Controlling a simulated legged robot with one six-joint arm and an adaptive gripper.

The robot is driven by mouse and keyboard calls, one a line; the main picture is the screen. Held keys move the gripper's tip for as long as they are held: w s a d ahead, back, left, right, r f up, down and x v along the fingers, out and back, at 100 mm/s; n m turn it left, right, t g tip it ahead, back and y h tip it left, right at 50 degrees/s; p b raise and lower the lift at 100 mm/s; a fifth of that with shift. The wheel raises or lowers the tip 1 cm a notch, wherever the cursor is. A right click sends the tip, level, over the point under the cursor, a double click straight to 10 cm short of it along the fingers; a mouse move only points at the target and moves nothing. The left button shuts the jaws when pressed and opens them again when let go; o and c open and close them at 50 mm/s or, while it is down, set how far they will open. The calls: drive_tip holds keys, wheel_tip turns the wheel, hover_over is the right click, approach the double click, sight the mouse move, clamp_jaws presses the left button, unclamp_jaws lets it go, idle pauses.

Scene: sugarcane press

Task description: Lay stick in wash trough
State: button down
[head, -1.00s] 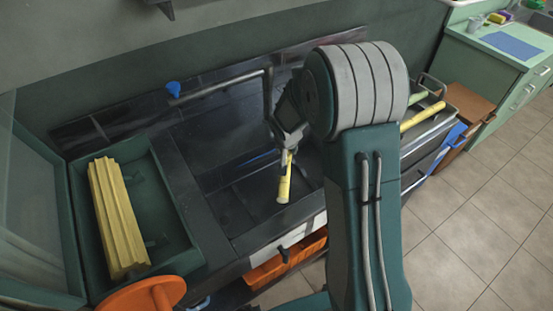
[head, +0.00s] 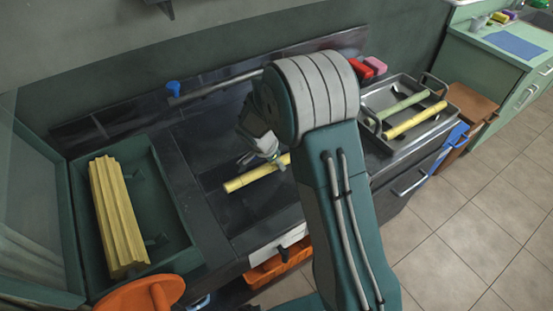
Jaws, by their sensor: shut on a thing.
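My gripper (head: 274,162) is shut on a yellow stick (head: 250,179), gripping it near its right end. The stick is close to level, its left end toward the lower left, over the dark wash trough (head: 238,212) in the counter. I cannot tell whether it touches the trough floor. My arm hides the right part of the trough and some of the counter behind.
A green press box (head: 165,190) with a yellow ridged roller (head: 115,220) stands at left, an orange wheel (head: 140,296) below it. A metal tray (head: 392,144) at right holds a green and a yellow stick. A tap pipe (head: 215,86) spans behind.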

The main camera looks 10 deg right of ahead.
drive_tip(key=shift+a+f, duration=0.1)
drive_tip(key=shift+f, duration=5.7)
drive_tip(key=shift+c, duration=0.9)
unclamp_jaws()
drive_tip(key=shift+o, duration=0.9)
drive_tip(key=v, duration=0.7)
